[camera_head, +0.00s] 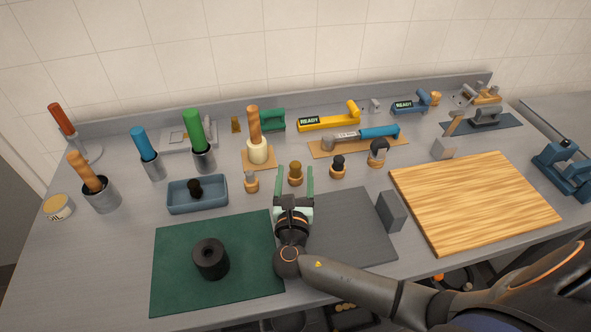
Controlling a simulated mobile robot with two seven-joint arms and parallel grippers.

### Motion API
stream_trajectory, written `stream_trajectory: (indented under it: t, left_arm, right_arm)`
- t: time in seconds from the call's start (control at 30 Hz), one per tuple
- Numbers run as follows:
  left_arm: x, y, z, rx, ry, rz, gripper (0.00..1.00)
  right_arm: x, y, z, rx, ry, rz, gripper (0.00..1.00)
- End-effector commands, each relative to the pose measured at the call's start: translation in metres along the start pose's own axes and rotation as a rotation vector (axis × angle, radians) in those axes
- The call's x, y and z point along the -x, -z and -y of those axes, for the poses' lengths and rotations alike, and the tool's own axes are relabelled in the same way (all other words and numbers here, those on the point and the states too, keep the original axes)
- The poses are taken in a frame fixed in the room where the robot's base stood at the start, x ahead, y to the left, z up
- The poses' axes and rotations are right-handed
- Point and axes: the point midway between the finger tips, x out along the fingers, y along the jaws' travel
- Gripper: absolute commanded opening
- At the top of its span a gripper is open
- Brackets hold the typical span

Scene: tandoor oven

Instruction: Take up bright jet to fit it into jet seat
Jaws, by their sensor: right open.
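The brass-brown one looks most like the bright jet, but I cannot be sure. My right gripper (294,172) is open, its two green fingers reaching away from me on either side of the brass-brown piece; whether they touch it is unclear. A black cylinder with a hole in its top (211,258), possibly the jet seat, stands upright on the green mat (255,285). My left gripper is out of view.
A blue tray (216,206) holding a small black part is left of the gripper. A grey mat (350,240), a grey upright block (391,212) and a wooden board (490,205) lie to the right. Tools in upright holders stand at the left; yellow and blue devices line the back.

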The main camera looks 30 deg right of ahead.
Motion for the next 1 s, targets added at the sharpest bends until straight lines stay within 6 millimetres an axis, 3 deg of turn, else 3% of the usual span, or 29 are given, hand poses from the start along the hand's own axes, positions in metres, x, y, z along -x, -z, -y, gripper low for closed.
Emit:
stream_trajectory:
  t: [0.23, 0.5, 0.8, 1.0]
  left_arm:
    - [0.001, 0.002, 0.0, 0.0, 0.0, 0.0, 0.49]
    - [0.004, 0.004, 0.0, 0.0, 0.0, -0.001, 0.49]
    - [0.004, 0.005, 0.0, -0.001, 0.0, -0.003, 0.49]
    - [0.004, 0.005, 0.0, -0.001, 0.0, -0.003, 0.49]
  right_arm:
    - [-0.019, -0.001, 0.0, 0.001, 0.0, 0.0, 0.7]
    - [-0.056, -0.001, 0.0, 0.001, 0.001, -0.001, 0.7]
    - [-0.061, 0.0, 0.0, 0.0, 0.0, -0.002, 0.7]
    - [-0.061, 0.0, 0.0, 0.001, 0.0, -0.002, 0.47]
